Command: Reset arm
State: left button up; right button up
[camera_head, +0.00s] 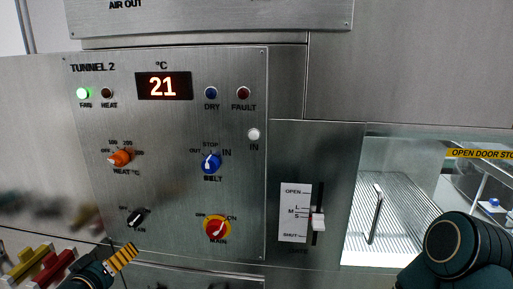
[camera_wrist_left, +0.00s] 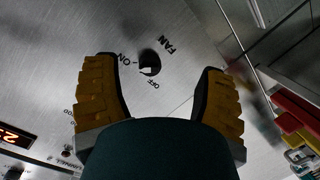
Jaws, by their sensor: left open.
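My left gripper (camera_head: 122,258) is at the lower left of the head view, in front of the steel control panel (camera_head: 180,110) and below the black fan knob (camera_head: 138,217). In the left wrist view its two yellow ribbed fingers (camera_wrist_left: 157,66) are spread apart, with nothing between them in grip. The fan knob (camera_wrist_left: 149,62) shows beyond the gap between the fingertips, apart from both. A dark arm link of mine is at the lower right of the head view; my right gripper is out of view.
The panel carries an orange heat knob (camera_head: 120,158), a blue belt knob (camera_head: 211,163), a red and yellow main switch (camera_head: 216,228) and a lit green fan lamp (camera_head: 83,93). The display (camera_head: 163,86) reads 21. A slide lever (camera_head: 318,221) and a glass door (camera_head: 400,205) are to the right.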

pick_arm(q)
jog(key=s+d+f+m+g+h, duration=0.3)
jog(key=d+f+g, duration=0.4)
jog(key=d+f, duration=1.15)
jog(key=s+d+f+m+g, duration=0.2)
jog(key=s+d+f+g, duration=0.5)
jog(key=s+f, duration=0.3)
jog(key=s, duration=0.3)
jog(key=shift+d+f+y, duration=0.15)
jog(key=shift+d+y, duration=0.15)
jog(key=shift+d, duration=0.05)
jog(key=shift+o, duration=0.2)
